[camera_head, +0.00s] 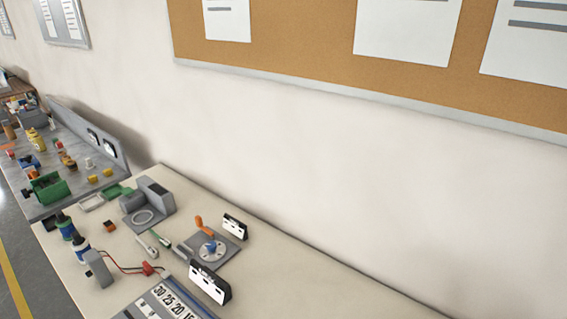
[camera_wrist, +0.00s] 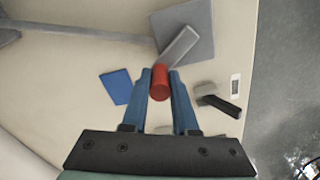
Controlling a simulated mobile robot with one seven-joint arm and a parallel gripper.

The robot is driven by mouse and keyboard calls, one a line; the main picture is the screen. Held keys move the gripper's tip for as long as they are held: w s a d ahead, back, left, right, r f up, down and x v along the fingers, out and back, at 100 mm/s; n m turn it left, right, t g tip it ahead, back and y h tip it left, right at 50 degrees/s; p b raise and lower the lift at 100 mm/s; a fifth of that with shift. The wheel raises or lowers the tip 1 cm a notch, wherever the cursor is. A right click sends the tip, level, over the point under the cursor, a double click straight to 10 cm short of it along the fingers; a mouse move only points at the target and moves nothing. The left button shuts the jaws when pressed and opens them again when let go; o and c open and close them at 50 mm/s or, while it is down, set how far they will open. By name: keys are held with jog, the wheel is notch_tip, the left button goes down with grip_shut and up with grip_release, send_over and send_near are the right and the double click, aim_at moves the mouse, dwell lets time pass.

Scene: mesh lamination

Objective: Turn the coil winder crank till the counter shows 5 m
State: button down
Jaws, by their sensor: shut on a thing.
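In the wrist view, my gripper (camera_wrist: 160,85) has its two blue fingers closed on the red crank knob (camera_wrist: 160,78), one on each side. The knob stands at the end of a grey crank arm (camera_wrist: 181,45), which runs up and to the right over a square grey plate (camera_wrist: 201,22). A small white panel (camera_wrist: 235,84) with dark marks lies at the right edge of the bench; I cannot tell whether it is the counter, and no number is readable. My gripper does not show in the head view.
In the wrist view, a blue block (camera_wrist: 116,87) lies left of the fingers and a dark, grey-ended piece (camera_wrist: 221,104) lies close on their right. The head view shows a cluttered bench (camera_head: 290,275) below a cork board (camera_head: 300,40); its right part is clear.

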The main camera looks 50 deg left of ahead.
jog(key=shift+w+d, duration=0.1)
jog(key=shift+w+d+m+p, duration=0.25)
jog(key=shift+d+m+p, duration=0.2)
jog(key=shift+m, duration=0.7)
jog(key=shift+w+d+m+p, duration=0.25)
jog(key=shift+d+m+p, duration=0.2)
jog(key=shift+m, duration=0.75)
jog(key=shift+w+d+m+p, duration=0.3)
jog(key=shift+m+p, duration=0.2)
jog(key=shift+m, duration=0.65)
jog(key=shift+d, duration=0.1)
jog(key=c, duration=0.7)
grip_release()
jog(key=shift+r, duration=0.1)
notch_tip(320, 180, up, 13)
jog(key=shift+f+b, duration=0.1)
jog(key=shift+b, duration=0.75)
